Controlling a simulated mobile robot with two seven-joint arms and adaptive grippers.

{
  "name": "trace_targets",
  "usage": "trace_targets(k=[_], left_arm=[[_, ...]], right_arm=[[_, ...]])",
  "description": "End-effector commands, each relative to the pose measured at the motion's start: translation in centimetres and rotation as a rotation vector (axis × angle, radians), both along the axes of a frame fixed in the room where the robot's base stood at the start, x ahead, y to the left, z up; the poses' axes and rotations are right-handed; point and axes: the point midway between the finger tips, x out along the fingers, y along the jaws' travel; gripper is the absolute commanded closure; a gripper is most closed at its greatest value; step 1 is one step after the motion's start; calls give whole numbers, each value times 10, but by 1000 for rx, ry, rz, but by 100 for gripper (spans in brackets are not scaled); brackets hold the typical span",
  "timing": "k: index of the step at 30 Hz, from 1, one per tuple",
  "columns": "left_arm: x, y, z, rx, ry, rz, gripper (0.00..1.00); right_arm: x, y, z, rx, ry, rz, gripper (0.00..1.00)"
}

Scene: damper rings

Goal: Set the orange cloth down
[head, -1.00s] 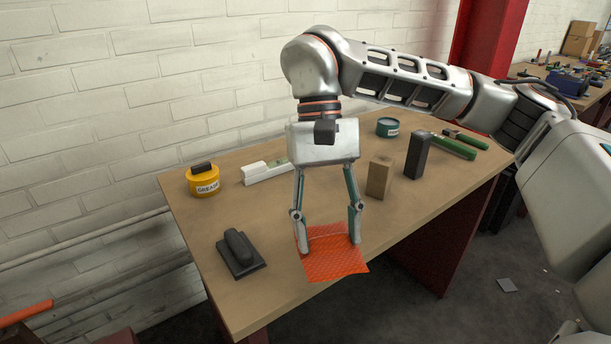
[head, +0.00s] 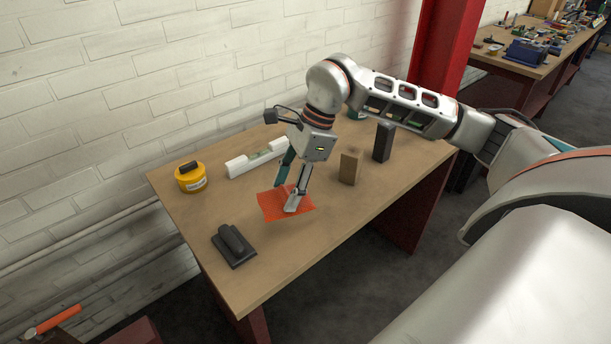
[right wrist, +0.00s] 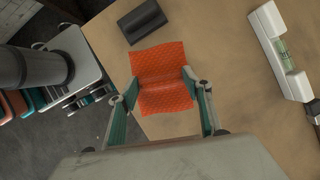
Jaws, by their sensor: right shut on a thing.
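The orange cloth (head: 272,205) is a textured, roughly square sheet at the middle of the wooden workbench in the head view. My right gripper (head: 290,198) is over it, fingers pointing down. In the right wrist view the cloth (right wrist: 162,62) shows between the two fingertips of my right gripper (right wrist: 162,76), pinched across its width with a crease between them. The gripper is shut on it. Whether the cloth touches the bench top or hangs just above it I cannot tell. My left gripper is not in view.
On the workbench (head: 290,262) a black float-like block (head: 233,246) lies in front, left of the cloth. A wooden block (head: 350,165) and black block (head: 383,141) stand right. The front middle is bare.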

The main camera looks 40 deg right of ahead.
Motion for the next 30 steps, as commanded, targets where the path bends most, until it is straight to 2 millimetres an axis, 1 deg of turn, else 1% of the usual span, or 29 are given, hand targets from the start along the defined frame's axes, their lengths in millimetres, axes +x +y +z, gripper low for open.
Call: trace_targets(k=[1, 6, 10, 17, 26, 30], left_arm=[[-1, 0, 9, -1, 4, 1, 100], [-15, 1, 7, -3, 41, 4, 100], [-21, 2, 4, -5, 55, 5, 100], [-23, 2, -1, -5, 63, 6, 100], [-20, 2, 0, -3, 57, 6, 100], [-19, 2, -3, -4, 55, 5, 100]], right_arm=[[-3, -6, 4, -1, 1, -78, 71], [-3, -23, -3, -1, 3, -310, 71], [-4, -30, -7, 0, 3, -407, 71], [-4, -32, -10, 1, 3, -446, 71], [-3, -32, -10, 6, -1, -445, 71], [-3, -32, -18, 5, 1, -444, 71]])
